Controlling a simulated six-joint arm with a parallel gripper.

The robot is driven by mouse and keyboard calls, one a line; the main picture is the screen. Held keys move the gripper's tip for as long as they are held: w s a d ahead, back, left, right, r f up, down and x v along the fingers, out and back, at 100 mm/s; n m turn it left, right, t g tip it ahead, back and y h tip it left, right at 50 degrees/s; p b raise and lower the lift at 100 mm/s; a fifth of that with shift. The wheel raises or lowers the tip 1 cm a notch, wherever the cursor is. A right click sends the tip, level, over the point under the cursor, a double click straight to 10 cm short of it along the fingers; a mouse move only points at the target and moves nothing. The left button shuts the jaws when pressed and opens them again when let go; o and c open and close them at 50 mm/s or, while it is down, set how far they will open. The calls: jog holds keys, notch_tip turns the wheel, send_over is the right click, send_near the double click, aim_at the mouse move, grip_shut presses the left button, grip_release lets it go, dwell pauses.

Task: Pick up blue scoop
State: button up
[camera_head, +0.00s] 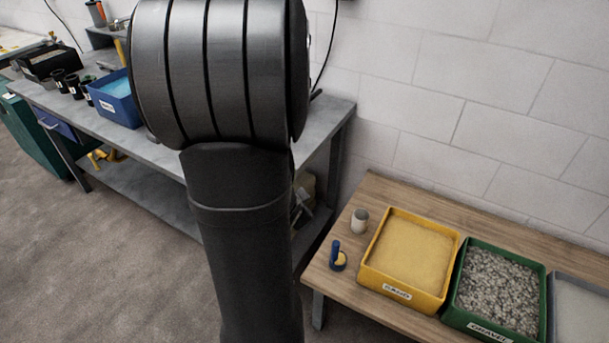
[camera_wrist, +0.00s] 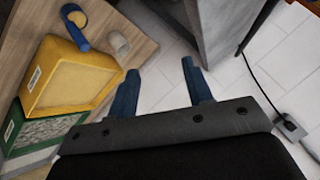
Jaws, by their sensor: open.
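In the head view my dark arm fills the middle, and my gripper is not visible there.
A pale cup (camera_head: 359,221) stands close behind the scoop. A yellow bin of sand (camera_head: 447,285) and a green bin of gravel (camera_head: 543,312) sit to its right, then a grey bin (camera_head: 583,280). A grey workbench (camera_head: 333,112) with a blue bin (camera_head: 117,106) stands at the left.

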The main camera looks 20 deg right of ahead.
notch_tip(320, 180, down, 8)
jog(key=w+m+h, duration=0.1)
jog(key=w+h, duration=0.1)
jog(key=w, duration=0.1)
jog(key=n+h, duration=0.3)
jog(key=h, duration=0.6)
send_near(333, 255)
jog(key=shift+t, duration=0.3)
jog(key=x, duration=0.7)
jog(key=shift+d+f, duration=0.2)
jog(key=shift+d, duration=0.15)
jog(key=shift+x, duration=2.8)
jog(key=shift+w+r, duration=0.1)
jog(key=c, duration=1)
